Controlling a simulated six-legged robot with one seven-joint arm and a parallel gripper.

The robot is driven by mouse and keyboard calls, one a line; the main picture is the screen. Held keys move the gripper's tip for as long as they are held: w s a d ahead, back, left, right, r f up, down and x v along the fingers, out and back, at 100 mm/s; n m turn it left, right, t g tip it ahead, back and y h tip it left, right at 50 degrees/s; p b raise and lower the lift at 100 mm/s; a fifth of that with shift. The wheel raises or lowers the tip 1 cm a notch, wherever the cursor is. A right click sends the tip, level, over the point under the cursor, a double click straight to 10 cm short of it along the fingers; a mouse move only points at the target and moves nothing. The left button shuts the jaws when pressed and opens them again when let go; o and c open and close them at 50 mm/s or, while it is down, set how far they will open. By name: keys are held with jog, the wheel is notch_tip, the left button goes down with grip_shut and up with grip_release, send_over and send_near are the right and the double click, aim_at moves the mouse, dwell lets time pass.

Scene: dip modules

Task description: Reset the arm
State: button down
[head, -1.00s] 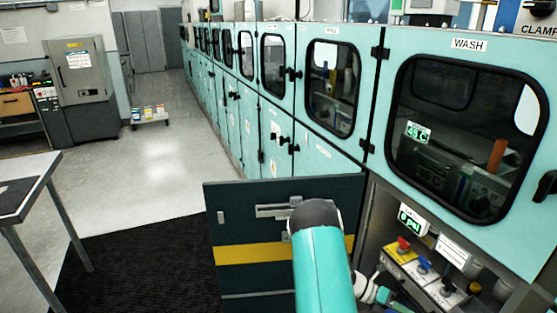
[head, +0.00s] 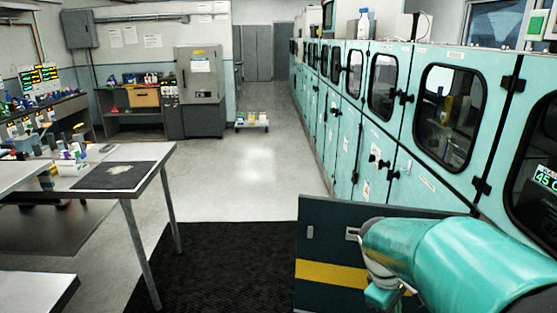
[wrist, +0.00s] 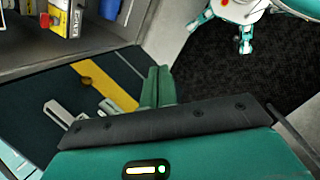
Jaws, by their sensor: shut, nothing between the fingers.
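My gripper (wrist: 157,88) shows in the wrist view with its two green fingers together and nothing between them. It is above or beside a dark open door panel with a yellow stripe (wrist: 105,85) and a metal latch (wrist: 95,112); I cannot tell the exact gap. In the head view my teal arm is at the lower right, in front of the same dark panel (head: 325,240). My fingertips cannot be made out there.
A row of teal cabinets (head: 425,185) runs along the right. A black mat (head: 225,265) lies on the floor. A metal-legged table (head: 165,160) stands left. A low cart (head: 252,120) and a grey cabinet (head: 200,90) are farther back. The middle aisle is clear.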

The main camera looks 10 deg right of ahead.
jog(key=s+a+r+m+t+y, duration=0.1)
jog(key=s+a+r+m+t, duration=0.2)
jog(key=a, duration=0.6)
jog(key=s+a+r+m+t+y, duration=0.2)
jog(key=s+a+r+t, duration=0.1)
jog(key=a+r, duration=0.4)
jog(key=shift+s+a+m+t+y, duration=0.15)
jog(key=shift+a+m+t+y, duration=0.2)
jog(key=shift+a, duration=0.65)
jog(key=shift+r, duration=0.1)
